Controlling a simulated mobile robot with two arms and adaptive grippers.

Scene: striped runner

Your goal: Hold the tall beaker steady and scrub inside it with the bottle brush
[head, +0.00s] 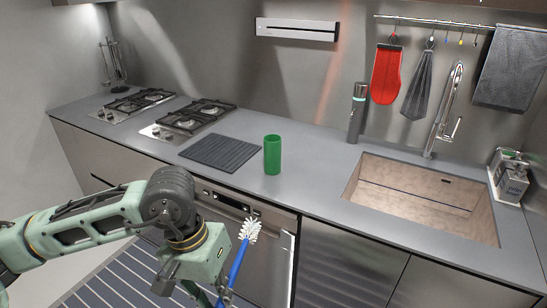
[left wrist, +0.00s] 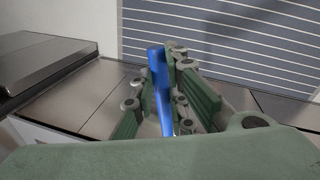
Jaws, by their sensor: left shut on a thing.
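The tall beaker (head: 272,155) is green and stands upright on the grey counter, right of a dark ribbed mat. The bottle brush (head: 238,260) has a blue handle and white bristles. My left gripper (head: 224,296) is shut on its handle in front of the counter, with the bristles pointing up, below and apart from the beaker. In the left wrist view the blue handle (left wrist: 160,85) lies between the fingers of my left gripper (left wrist: 181,90). The bristles are hidden there. My right gripper is not in view.
The ribbed mat (head: 221,153) and gas burners (head: 190,118) are left of the beaker. A dark bottle (head: 357,115) stands behind it to the right. The sink (head: 425,195) is at right. Counter between beaker and sink is clear. A striped runner (head: 100,280) covers the floor.

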